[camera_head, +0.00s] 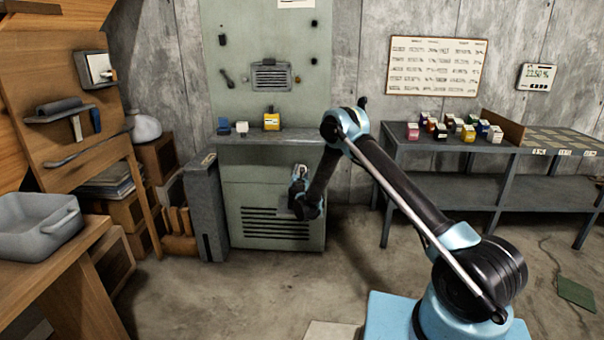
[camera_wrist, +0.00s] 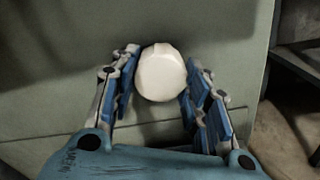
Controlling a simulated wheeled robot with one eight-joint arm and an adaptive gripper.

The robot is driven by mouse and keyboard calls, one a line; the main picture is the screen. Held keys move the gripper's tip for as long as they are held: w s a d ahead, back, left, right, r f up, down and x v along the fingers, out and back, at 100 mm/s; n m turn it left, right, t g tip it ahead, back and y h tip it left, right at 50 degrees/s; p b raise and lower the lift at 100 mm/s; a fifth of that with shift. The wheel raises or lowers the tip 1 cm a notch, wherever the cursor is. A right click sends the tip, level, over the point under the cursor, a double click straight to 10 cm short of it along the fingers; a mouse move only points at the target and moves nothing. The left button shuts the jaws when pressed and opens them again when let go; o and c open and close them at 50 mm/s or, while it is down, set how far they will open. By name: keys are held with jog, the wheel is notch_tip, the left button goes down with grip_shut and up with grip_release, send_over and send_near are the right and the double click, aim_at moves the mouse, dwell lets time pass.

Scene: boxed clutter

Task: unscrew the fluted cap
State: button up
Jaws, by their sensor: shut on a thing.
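The cap (camera_wrist: 161,73) is a pale, round, faceted knob on the grey-green cabinet front, seen nearly face on in the wrist view. My gripper (camera_wrist: 160,80) has one blue-padded finger on each side of the cap and is shut on it. In the head view my gripper (camera_head: 299,172) is at the lower cabinet front, just below the ledge. There the cap is too small to tell apart from the fingers. Whatever the cap is screwed onto is hidden behind it.
A shelf table (camera_head: 440,144) with several small boxes stands to the right. A grey bin (camera_head: 40,232) sits on a wooden bench at left. The middle floor is clear.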

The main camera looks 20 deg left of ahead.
jog(key=n, duration=0.5)
dwell(0.3)
jog(key=n, duration=0.5)
dwell(0.4)
jog(key=o, duration=0.7)
jog(key=shift+o, duration=0.2)
